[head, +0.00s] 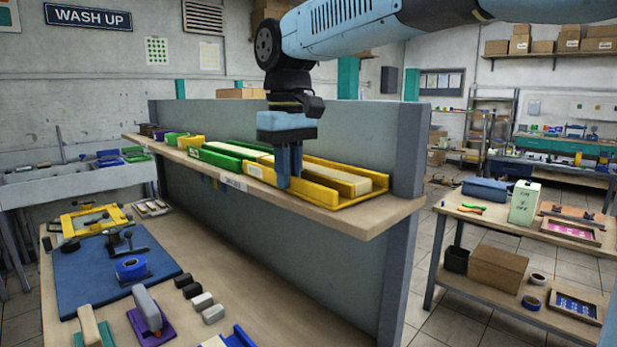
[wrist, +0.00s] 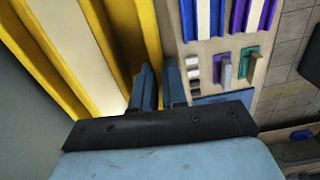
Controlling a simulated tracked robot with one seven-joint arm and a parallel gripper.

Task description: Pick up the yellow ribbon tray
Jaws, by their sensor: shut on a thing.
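The yellow ribbon tray (head: 327,198) lies on the long wooden shelf, near its right end, with a cream strip (head: 345,183) inside. In the wrist view the yellow tray (wrist: 52,50) fills the upper left. My gripper (head: 290,183) points down at the tray's near side, its fingers close together on the tray's near wall. In the wrist view the fingertips (wrist: 160,72) meet the tray's outer yellow edge; the exact contact is partly hidden. The tray looks level and I see no clear gap under it.
A green tray (head: 222,160) stands left of the yellow tray on the shelf (head: 385,215). A grey panel (head: 345,125) rises behind it. Below, the workbench (head: 250,275) holds a blue mat (head: 105,275), a purple-based squeegee (head: 150,315) and small blocks.

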